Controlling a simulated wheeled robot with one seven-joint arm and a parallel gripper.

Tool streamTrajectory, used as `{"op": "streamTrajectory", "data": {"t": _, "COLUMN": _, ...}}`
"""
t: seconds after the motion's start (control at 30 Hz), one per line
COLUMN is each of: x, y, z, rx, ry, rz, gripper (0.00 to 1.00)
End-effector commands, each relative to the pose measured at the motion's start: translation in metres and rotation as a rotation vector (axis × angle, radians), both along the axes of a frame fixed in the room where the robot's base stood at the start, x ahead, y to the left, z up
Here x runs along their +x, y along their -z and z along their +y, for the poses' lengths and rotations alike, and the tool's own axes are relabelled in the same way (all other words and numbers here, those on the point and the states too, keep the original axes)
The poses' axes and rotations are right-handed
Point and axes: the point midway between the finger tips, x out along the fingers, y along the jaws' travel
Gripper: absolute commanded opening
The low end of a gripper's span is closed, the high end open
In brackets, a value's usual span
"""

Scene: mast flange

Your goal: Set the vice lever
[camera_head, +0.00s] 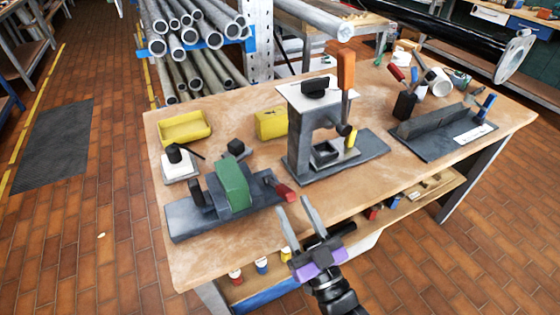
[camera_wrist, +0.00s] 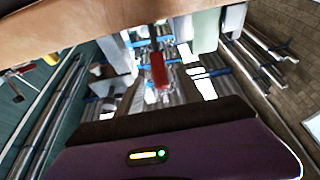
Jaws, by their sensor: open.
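The vice stands at the table's front left in the head view, with a dark grey base (camera_head: 190,218) and a green block (camera_head: 233,183). Its lever has a red handle (camera_head: 285,192) that points right and toward the front edge. The red handle (camera_wrist: 159,70) shows near the middle of the wrist view, with the pale green block (camera_wrist: 206,30) beside it. My gripper (camera_head: 294,206) is open and empty at the table's front edge, just in front of the red handle. I cannot tell whether a finger touches it.
A grey press (camera_head: 302,115) with an orange handle (camera_head: 346,68) stands right of the vice. Yellow bins (camera_head: 185,128) and a small black-topped block (camera_head: 181,166) stand behind the vice. A dark fixture (camera_head: 440,135) and a tool holder (camera_head: 404,106) are at the right.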

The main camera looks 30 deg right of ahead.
Motion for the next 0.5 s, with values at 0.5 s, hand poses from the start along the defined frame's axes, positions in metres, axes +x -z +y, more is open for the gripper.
{"op": "streamTrajectory", "data": {"t": 0.5, "x": 0.059, "y": -0.026, "z": 0.000, "rx": -0.001, "ry": 0.001, "rz": -0.013, "gripper": 0.44}}
